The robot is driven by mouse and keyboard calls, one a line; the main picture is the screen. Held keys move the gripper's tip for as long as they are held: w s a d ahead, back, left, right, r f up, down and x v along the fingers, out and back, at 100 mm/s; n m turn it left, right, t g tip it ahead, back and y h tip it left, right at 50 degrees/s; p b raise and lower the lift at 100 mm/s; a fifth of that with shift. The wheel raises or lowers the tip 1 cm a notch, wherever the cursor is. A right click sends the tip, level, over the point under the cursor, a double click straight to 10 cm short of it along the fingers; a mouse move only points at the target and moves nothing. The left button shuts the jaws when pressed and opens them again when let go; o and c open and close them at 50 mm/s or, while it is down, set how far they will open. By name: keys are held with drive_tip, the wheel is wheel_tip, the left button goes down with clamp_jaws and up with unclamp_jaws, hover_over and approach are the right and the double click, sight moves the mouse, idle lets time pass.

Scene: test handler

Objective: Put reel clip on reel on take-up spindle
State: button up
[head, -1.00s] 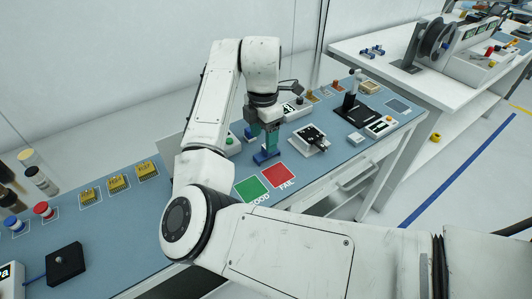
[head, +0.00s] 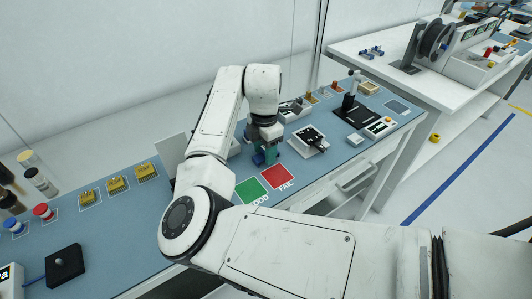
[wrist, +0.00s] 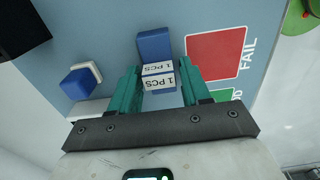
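My gripper (wrist: 160,68), with teal fingers, points down at the near bench. In the wrist view its fingers stand apart on either side of a blue block (wrist: 153,45) with white "1 PCS" labels; I cannot tell if they touch it. In the head view my gripper (head: 265,156) is low over the bench, hiding most of that block. The reel (head: 437,38) is dark and upright on a stand on the far white table. Small blue pieces (head: 372,52) lie on that table, left of the reel; they may be the clips, too small to tell.
A black-topped device (head: 308,139) stands farther right. Another blue block (wrist: 79,83) with a white part shows in the wrist view. Yellow blocks (head: 118,185) lie at left.

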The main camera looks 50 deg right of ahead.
drive_tip(key=c, duration=0.8)
drive_tip(key=shift+o, duration=0.2)
drive_tip(key=shift+r, duration=0.6)
drive_tip(key=s+d+r+p, duration=0.2)
drive_tip(key=s+d+r, duration=0.2)
drive_tip(key=s+r, duration=0.7)
drive_tip(key=shift+s+d+r, duration=0.2)
drive_tip(key=shift+s+r, duration=0.2)
drive_tip(key=shift+s, duration=0.75)
